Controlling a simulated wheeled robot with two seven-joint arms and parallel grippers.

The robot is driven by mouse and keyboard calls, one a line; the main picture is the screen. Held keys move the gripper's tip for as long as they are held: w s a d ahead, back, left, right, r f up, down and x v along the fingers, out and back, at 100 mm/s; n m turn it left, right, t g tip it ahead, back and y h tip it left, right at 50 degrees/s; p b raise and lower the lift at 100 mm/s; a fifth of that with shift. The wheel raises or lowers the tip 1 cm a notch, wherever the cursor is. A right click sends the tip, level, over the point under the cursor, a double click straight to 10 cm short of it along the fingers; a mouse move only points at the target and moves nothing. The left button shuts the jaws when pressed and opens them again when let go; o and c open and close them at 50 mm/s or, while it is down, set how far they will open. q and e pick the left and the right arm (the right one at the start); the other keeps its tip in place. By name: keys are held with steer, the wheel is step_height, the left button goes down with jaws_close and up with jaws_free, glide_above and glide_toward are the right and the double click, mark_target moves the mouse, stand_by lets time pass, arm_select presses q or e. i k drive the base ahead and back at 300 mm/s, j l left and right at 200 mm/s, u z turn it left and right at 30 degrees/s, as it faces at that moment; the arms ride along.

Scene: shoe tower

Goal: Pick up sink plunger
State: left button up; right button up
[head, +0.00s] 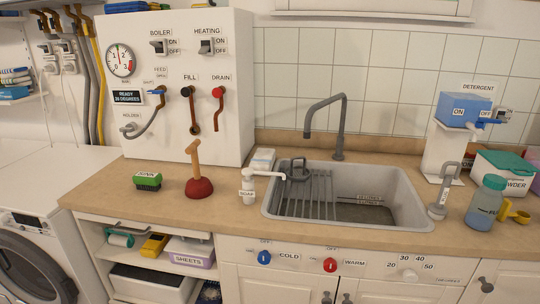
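The sink plunger (199,187) stands upright on the wooden counter, left of the sink. Its dark red rubber cup rests on the counter, and its light wooden handle rises from it, leaning slightly to the left at the top. Neither of my grippers shows in the head view.
A green brush labelled SINK (148,181) lies left of the plunger. The white boiler panel (180,75) with pipes rises behind. Bare counter (185,216) lies in front of the plunger.

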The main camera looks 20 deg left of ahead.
mark_target(199, 187)
steer(key=u, duration=1.25)
steer(key=i+z, duration=0.25)
steer(key=z, duration=0.2)
steer(key=i+z, duration=0.4)
steer(key=i+j+z, duration=0.1)
steer(key=z, duration=0.35)
steer(key=j, duration=0.1)
